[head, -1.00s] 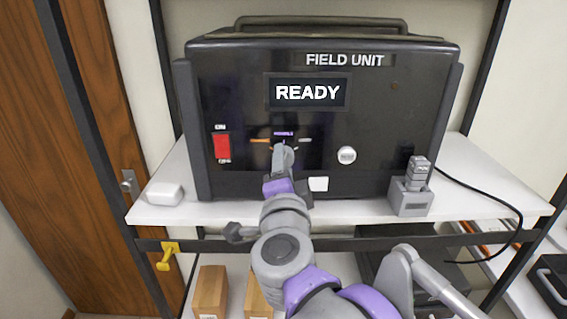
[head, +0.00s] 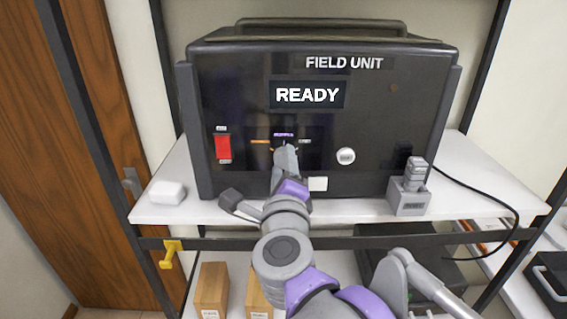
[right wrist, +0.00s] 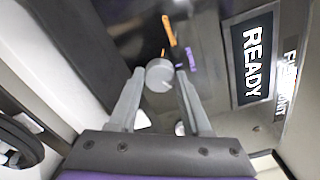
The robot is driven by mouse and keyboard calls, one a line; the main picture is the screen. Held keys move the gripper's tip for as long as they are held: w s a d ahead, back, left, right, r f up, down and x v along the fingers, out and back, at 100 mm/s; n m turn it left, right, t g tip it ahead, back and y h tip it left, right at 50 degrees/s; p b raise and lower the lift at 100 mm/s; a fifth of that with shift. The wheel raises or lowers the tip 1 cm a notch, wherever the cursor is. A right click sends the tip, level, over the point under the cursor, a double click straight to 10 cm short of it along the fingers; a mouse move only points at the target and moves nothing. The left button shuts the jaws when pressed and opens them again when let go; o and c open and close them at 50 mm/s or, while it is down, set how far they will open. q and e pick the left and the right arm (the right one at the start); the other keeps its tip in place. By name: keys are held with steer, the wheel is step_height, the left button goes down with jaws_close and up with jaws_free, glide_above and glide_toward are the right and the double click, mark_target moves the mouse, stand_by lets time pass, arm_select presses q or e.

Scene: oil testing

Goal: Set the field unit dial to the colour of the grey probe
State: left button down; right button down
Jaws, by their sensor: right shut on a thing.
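The field unit (head: 395,120) is a black box on the white shelf, its screen (head: 307,94) reading READY. Its dial is hidden behind my right gripper (head: 286,158) in the head view. In the right wrist view the round grey dial (right wrist: 160,74) sits between the two fingers of my right gripper (right wrist: 160,92), which is shut on it. An orange mark (right wrist: 169,31) and a purple mark (right wrist: 191,58) show beside the dial. The grey probe (head: 416,170) stands upright in a grey holder (head: 407,203) on the right. My left gripper is not in view.
A red switch (head: 223,147) is left of the dial and a round white button (head: 346,156) is right of it. A small white block (head: 167,193) lies on the shelf's left. A black cable (head: 490,197) runs along the right. Wooden blocks (head: 212,288) stand on the lower shelf.

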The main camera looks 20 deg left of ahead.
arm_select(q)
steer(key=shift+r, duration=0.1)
arm_select(e)
steer(key=shift+m, duration=0.3)
steer(key=shift+c, duration=1.8)
jaws_free()
steer(key=shift+s, duration=0.1)
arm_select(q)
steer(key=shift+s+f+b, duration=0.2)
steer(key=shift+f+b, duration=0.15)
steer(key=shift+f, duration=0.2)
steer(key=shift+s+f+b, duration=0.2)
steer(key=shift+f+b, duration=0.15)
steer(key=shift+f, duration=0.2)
arm_select(e)
steer(key=v, duration=1)
steer(key=shift+s, duration=0.3)
steer(key=shift+d, duration=0.1)
